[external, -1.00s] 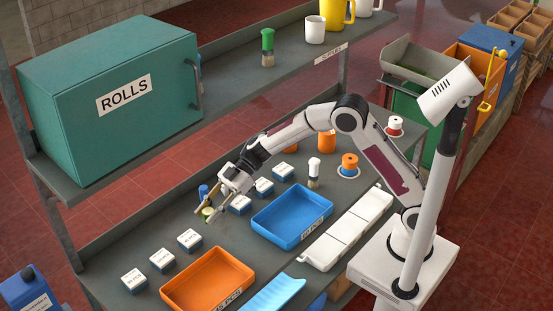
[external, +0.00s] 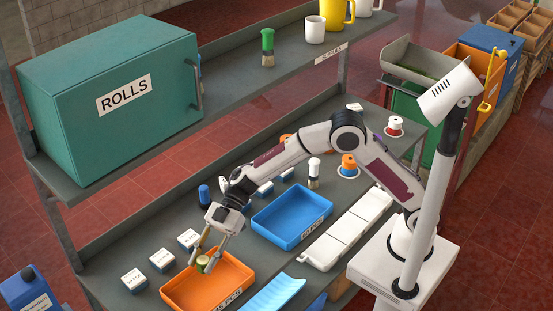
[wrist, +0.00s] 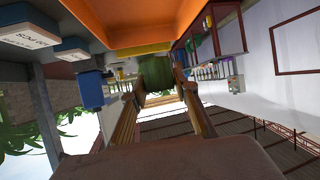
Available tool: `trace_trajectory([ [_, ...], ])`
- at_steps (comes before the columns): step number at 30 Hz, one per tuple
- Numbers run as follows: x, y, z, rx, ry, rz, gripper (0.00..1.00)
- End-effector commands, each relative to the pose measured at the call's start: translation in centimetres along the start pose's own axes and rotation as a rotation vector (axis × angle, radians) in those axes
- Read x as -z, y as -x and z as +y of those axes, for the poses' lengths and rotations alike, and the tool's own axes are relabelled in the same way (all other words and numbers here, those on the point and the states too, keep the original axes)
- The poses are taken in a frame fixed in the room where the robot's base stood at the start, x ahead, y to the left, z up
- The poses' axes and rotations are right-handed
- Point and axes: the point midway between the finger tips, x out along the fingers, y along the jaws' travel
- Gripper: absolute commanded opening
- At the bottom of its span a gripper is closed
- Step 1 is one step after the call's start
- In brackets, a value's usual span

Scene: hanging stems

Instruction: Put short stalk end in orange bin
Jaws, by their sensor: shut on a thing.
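My gripper (external: 203,258) is shut on a short green stalk end (external: 203,263). In the external view it holds the stalk end at the back left edge of the orange bin (external: 232,267); whether the piece is above the bin floor or touching it I cannot tell. In the wrist view the green stalk end (wrist: 155,72) sits between my two fingers, and the orange bin (wrist: 130,22) fills the top of the picture.
A blue tray (external: 291,217) lies right of the orange bin, with a light blue ribbed tray (external: 272,294) in front. Several small labelled boxes (external: 162,257) line the back. A teal cabinet (external: 110,95) stands on the upper shelf.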

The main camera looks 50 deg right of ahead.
Motion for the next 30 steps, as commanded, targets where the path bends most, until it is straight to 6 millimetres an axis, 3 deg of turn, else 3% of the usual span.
trace_trajectory([
  [11,-0.4,-0.2,0.0,0.001,-0.001,0.0,0.08],
  [24,-5.1,-2.4,0.0,0.0,-0.002,-0.001,0.08],
  [30,-5.7,-2.7,0.0,0.0,0.0,0.0,0.08],
])
